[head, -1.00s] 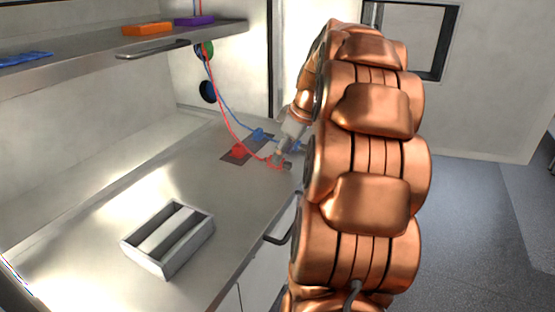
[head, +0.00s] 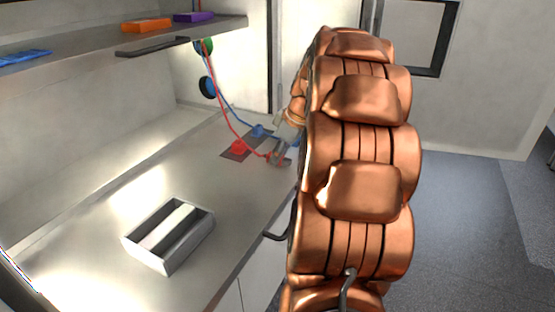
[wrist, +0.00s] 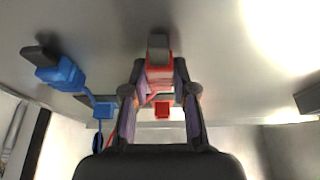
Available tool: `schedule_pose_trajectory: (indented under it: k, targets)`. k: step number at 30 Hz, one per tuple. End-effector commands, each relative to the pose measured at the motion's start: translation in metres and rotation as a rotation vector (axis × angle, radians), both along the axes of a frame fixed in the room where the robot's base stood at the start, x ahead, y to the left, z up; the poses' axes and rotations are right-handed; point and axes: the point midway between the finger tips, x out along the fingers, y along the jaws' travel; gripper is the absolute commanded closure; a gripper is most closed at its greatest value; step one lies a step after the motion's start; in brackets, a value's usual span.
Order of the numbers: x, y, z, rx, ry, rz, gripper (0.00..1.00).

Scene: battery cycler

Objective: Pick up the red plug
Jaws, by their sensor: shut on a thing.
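The red plug (wrist: 158,72), with a grey tip, sits between the two fingers of my gripper (wrist: 160,76) in the wrist view. The fingers are shut on it. In the head view my gripper (head: 278,158) is low over the right edge of the counter, partly hidden by my arm. The plug itself is hard to make out there. A red cable (head: 222,118) runs from the back wall down towards the gripper. I cannot tell whether the plug touches the counter.
A red block (head: 238,148) and a blue block (head: 258,131) sit on a dark patch of the counter (head: 110,215). A blue plug (wrist: 60,73) lies left of my gripper in the wrist view. A grey divided tray (head: 168,262) stands at the front. A shelf (head: 85,60) overhangs the back.

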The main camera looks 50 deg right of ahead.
Motion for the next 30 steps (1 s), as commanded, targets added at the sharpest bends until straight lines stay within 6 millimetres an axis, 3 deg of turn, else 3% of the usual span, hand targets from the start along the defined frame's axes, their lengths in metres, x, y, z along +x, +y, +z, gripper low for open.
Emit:
schedule_pose_trajectory:
  k: [3,14,28,30]
  targets:
    - [0.000,0.000,0.000,0.000,0.000,0.000,1.00]
    - [0.000,0.000,0.003,-0.001,-0.001,0.001,1.00]
    - [0.001,-0.001,0.036,-0.003,-0.003,-0.001,1.00]
    - [-0.012,-0.001,0.036,-0.002,-0.004,-0.002,1.00]
